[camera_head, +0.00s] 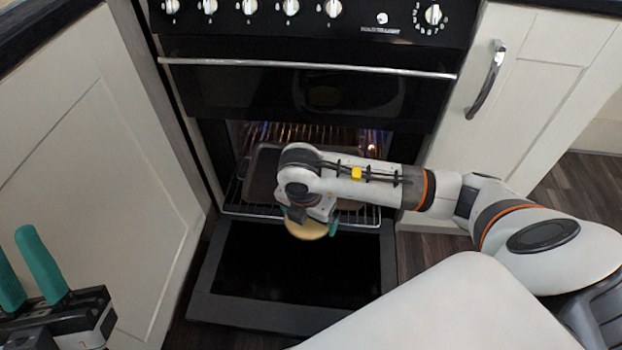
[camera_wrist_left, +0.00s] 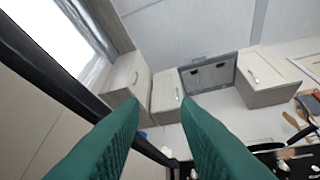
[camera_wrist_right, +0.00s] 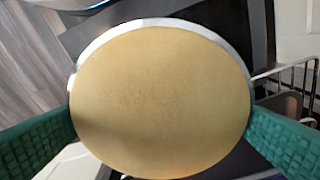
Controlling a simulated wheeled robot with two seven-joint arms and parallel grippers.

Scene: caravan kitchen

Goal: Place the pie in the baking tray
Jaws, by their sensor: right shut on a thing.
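The pie (camera_wrist_right: 160,100) is round and pale golden with a light rim. It sits between the two green fingers of my right gripper (camera_wrist_right: 160,125), which is shut on it. In the head view the pie (camera_head: 306,229) shows below my right wrist, above the open oven door and near the front of the rack. The baking tray (camera_head: 262,172) is dark and lies on the oven rack; my right arm hides much of it. My left gripper (camera_head: 38,268) is at the lower left with its green fingers apart and empty; its fingers (camera_wrist_left: 160,130) also show in the left wrist view.
The oven door (camera_head: 290,265) is folded down in front of the oven. The wire rack (camera_head: 355,215) sticks out under the tray. White cabinets flank the oven, the right one with a metal handle (camera_head: 486,80). An oven handle bar (camera_head: 300,67) runs above the opening.

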